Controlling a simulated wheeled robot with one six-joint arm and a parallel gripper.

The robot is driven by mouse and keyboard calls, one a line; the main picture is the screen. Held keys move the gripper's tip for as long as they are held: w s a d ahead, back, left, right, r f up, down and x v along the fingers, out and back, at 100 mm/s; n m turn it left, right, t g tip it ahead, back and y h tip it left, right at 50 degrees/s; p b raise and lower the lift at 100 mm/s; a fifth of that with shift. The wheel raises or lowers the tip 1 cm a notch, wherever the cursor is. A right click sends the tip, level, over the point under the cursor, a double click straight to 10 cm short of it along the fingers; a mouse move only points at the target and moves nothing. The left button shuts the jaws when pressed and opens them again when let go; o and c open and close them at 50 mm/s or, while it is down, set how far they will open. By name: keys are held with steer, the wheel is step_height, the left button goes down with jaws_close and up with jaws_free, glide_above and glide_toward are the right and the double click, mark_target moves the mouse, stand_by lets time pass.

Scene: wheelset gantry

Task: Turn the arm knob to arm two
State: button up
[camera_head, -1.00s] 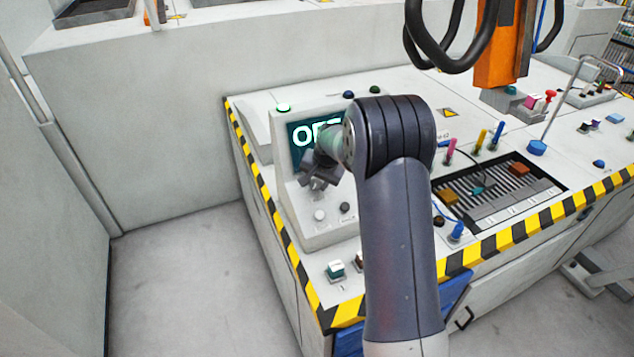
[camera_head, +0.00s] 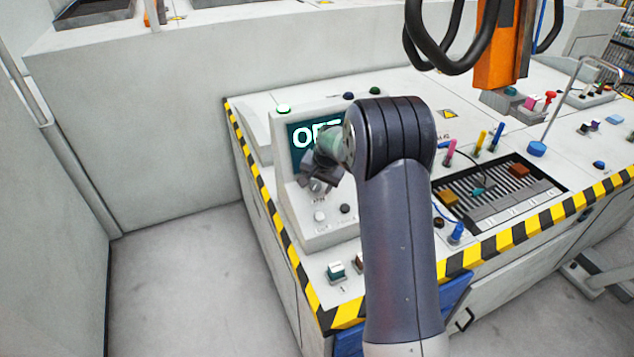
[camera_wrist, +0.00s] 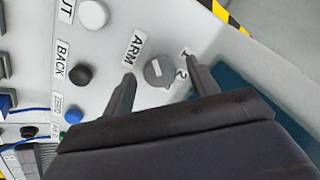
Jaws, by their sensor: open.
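The arm knob (camera_wrist: 158,71) is a round grey knob with a light pointer mark, on the light grey panel beside the label ARM and the markings 1 and 2. In the wrist view my gripper (camera_wrist: 163,82) is open, with one dark finger on each side of the knob; I cannot tell whether either finger touches it. The pointer mark appears to lie toward neither number clearly. The screen (camera_head: 305,137) above is partly hidden by my arm and shows letters beginning "O".
A white button (camera_wrist: 93,14) marked OUT and a black button (camera_wrist: 81,75) marked BACK sit near the knob. A blue button (camera_wrist: 74,113) is lower. In the head view, an orange hoist (camera_head: 497,45) hangs at the right, and slotted tray (camera_head: 500,205) lies right of my arm.

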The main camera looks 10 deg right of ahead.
steer(key=b+v, duration=0.1)
steer(key=v, duration=1)
steer(key=shift+f, duration=0.1)
steer(key=p+x, duration=0.1)
steer(key=x, duration=0.9)
steer(key=shift+w+f, duration=0.2)
steer(key=shift+f, duration=0.15)
